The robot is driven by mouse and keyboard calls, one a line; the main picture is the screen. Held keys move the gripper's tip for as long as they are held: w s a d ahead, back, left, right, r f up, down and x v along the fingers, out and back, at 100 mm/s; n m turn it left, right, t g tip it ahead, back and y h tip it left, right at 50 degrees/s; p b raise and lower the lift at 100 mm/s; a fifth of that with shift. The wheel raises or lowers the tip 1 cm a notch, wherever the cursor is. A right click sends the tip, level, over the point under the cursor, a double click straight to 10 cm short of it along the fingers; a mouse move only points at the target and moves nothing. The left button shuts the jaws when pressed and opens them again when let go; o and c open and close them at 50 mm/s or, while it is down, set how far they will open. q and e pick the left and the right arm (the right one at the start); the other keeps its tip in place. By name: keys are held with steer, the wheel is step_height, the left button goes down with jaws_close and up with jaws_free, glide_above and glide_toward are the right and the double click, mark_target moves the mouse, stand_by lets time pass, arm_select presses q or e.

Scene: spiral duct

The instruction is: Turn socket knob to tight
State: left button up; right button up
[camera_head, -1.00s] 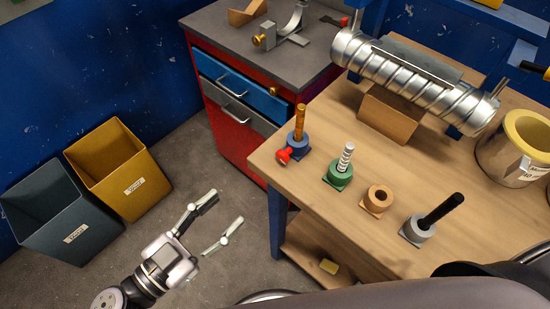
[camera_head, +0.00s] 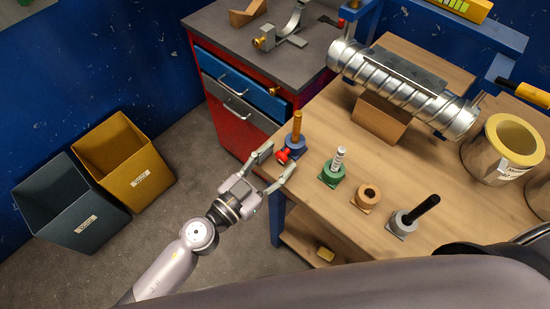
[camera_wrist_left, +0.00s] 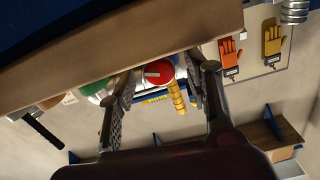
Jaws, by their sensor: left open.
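The red knob (camera_head: 283,156) sits on the near left side of the blue socket (camera_head: 294,145), which stands at the table's left corner with an orange-brown rod (camera_head: 297,125) upright in it. In the left wrist view the red knob (camera_wrist_left: 158,72) shows face-on with a pale line across it. My left gripper (camera_head: 277,163) is open, its fingers on either side of the red knob and apart from it as far as I can see. In the left wrist view the knob lies between the two fingers. My right gripper is not in view.
A green socket (camera_head: 333,173) with a threaded rod, an empty tan socket (camera_head: 367,196) and a grey socket (camera_head: 401,223) with a black-handled rod stand along the wooden table (camera_head: 330,137). A spiral duct (camera_head: 400,92) lies behind. A red cabinet (camera_head: 235,130) stands to the left.

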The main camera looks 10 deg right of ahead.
arm_select(q)
steer(key=shift+c, duration=0.3)
jaws_close()
stand_by(0.3)
